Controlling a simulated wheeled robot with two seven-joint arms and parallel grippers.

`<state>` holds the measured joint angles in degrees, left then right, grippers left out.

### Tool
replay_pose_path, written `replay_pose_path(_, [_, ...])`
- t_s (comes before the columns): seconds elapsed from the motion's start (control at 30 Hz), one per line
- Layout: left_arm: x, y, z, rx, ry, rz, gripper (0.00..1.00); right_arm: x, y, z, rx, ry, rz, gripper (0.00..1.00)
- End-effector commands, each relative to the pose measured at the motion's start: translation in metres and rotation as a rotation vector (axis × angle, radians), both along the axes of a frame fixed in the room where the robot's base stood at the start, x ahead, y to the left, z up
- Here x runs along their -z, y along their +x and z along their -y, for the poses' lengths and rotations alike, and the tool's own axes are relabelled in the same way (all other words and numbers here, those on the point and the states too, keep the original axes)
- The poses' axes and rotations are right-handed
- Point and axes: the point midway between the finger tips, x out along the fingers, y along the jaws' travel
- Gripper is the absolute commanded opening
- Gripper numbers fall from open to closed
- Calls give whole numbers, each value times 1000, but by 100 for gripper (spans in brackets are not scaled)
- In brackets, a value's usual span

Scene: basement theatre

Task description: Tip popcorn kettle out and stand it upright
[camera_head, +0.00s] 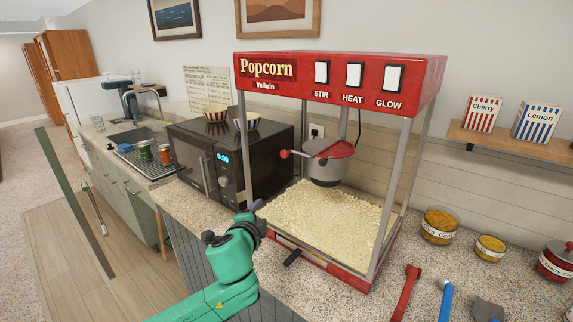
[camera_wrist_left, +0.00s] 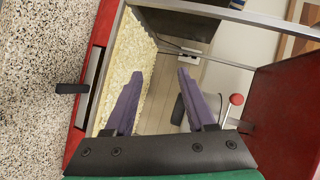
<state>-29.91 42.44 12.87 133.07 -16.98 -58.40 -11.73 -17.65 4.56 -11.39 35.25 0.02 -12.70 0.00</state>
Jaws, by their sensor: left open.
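The popcorn kettle (camera_head: 325,168) is a grey metal pot with a red lid, hanging upright inside the red popcorn machine (camera_head: 340,75). Its handle ends in a red knob (camera_head: 284,154) on the left side; the knob also shows in the left wrist view (camera_wrist_left: 236,99), to the right of my fingers. My left gripper (camera_head: 254,206), green with purple fingers, is outside the machine at its front left, below and apart from the knob. In the left wrist view its fingers (camera_wrist_left: 158,74) are open with nothing held between them. Most of the kettle is hidden in that view.
Popcorn (camera_head: 325,220) covers the machine's floor. Metal posts frame its open front, and a black handle (camera_head: 292,257) sticks out below. A black microwave (camera_head: 228,165) with two bowls on top stands close on the left. Jars (camera_head: 440,227) and scoops (camera_head: 406,292) are on the right.

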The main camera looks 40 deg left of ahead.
Motion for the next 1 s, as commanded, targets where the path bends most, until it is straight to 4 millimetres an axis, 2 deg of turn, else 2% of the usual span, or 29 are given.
replay_pose_path(0.03, [-43, 9, 6, 55, 116, 57, 56, -1, 0, -3, 1, 4, 0, 58])
replay_pose_path(0.1, [-90, 17, 19, 120, 249, 125, 56, -1, 1, -7, 0, 9, 2, 58])
replay_pose_path(0.2, [-124, 21, 31, 168, 349, 174, 56, -1, 4, -8, -1, 11, 8, 58])
replay_pose_path(0.37, [-130, 38, 26, 171, 363, 179, 56, -8, 9, -5, -2, 7, 14, 58])
replay_pose_path(0.53, [-133, 77, 6, 166, 368, 179, 56, -18, 9, -1, -3, 2, 15, 58])
replay_pose_path(1.0, [-130, 143, -24, 162, 351, 180, 56, -41, 9, 0, -1, 0, 15, 58])
